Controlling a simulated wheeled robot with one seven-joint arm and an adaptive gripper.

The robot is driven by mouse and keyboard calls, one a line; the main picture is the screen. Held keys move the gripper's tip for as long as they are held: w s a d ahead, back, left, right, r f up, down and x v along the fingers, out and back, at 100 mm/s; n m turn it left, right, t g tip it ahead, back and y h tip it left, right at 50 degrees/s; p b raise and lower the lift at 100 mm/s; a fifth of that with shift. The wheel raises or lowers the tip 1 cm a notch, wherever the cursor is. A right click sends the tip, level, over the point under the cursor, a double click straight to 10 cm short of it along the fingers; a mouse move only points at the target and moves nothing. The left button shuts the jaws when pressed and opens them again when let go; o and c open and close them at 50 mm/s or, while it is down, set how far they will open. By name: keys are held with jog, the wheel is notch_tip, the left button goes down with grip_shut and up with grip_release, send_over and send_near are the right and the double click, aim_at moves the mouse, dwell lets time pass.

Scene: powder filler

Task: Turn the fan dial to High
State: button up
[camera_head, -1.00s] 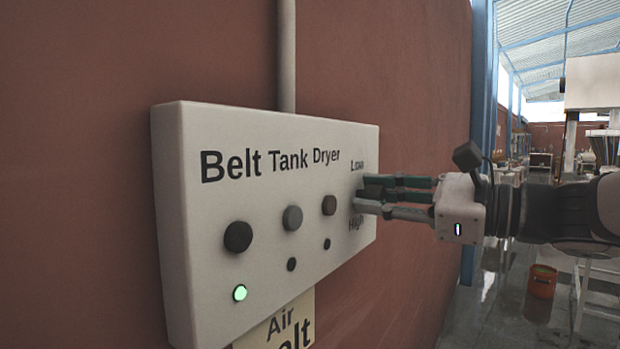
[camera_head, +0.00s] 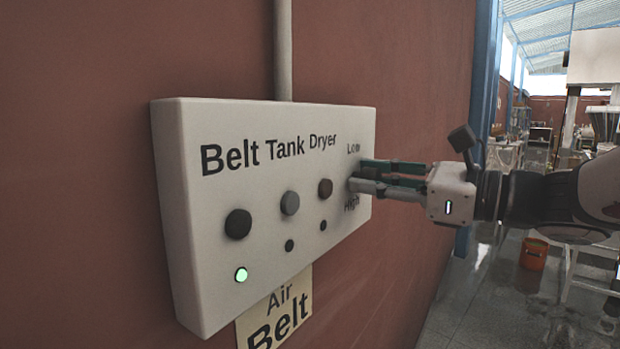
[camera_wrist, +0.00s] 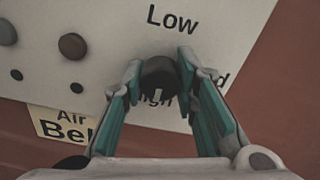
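The fan dial (camera_wrist: 160,76) is a round dark knob in the wrist view, with a pale pointer mark on its lower side. The mark points down toward the word "High", which the dial and fingers partly hide. "Low" stands above the dial. My gripper (camera_wrist: 161,70) has one finger on each side of the dial, and both appear to press against it. In the head view my gripper (camera_head: 355,177) reaches in from the right to the right end of the white Belt Tank Dryer panel (camera_head: 265,180). There the fingers hide the dial.
The panel also carries a black knob (camera_head: 238,223), a grey knob (camera_head: 290,203), a brown knob (camera_head: 325,188) and a lit green lamp (camera_head: 241,275). An "Air Belt" sign (camera_head: 275,312) hangs below. An orange bucket (camera_head: 534,254) stands on the floor at right.

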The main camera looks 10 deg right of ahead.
jog(key=o, duration=0.4)
jog(key=v, duration=1.2)
jog(key=s+a+f+n+g+h+p, duration=0.3)
jog(key=s+a+f+n+g+p, duration=0.25)
jog(key=s+a+n+g, duration=0.4)
jog(key=s+f+n+h+p, duration=0.1)
jog(key=s+n+h, duration=0.1)
jog(key=n, duration=0.3)
jog(key=s+d+f+n+h+p, duration=0.1)
jog(key=s+n+h+p, duration=0.1)
jog(key=s+n+h, duration=0.1)
jog(key=s+f+n+t+h+p, duration=0.1)
jog(key=s+n+h+p, duration=0.1)
jog(key=n+h, duration=0.2)
jog(key=shift+s+d+f+n+h, duration=0.15)
jog(key=shift+s+d+n+h, duration=0.05)
jog(key=shift+n, duration=0.5)
jog(key=shift+s+d+f+n+h, duration=0.15)
jog(key=shift+s+n+h, duration=0.05)
jog(key=shift+n, duration=0.45)
